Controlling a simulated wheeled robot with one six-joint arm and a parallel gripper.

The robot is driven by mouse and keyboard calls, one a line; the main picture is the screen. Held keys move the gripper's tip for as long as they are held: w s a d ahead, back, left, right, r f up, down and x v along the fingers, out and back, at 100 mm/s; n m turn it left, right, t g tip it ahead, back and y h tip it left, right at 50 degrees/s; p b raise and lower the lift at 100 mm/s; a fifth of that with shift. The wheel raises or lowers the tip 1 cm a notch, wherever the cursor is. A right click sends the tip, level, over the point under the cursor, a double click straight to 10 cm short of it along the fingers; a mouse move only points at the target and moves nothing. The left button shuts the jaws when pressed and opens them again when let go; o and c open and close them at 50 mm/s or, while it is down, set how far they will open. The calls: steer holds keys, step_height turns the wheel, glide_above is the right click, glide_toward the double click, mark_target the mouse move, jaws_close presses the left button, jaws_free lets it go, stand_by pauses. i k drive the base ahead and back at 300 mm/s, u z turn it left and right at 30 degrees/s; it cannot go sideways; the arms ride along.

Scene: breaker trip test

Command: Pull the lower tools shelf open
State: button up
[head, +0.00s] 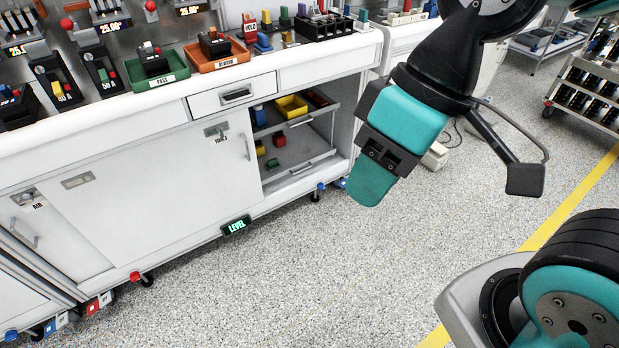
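The lower tools shelf (296,150) is a grey tray inside the open bay of the white cabinet. It has a bar handle (302,168) on its front edge and carries small red, yellow and green blocks. It appears to sit inside the bay. My gripper (371,186), black with a teal tip, hangs in front and to the right of the bay, apart from the shelf handle. The tip points down. I see no gap between fingers from this angle, so I cannot tell whether it is open. Nothing shows held in it.
An upper shelf (313,116) with a yellow bin (291,107) sits above the lower one. A white door (222,155) labelled TOOLS stands left of the bay. A drawer (236,97) is above. Speckled floor (310,270) in front is clear. A cart (585,95) stands far right.

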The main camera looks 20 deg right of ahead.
mark_target(304, 147)
steer(key=z, duration=0.4)
steer(key=i, duration=1.25)
steer(key=z, duration=0.1)
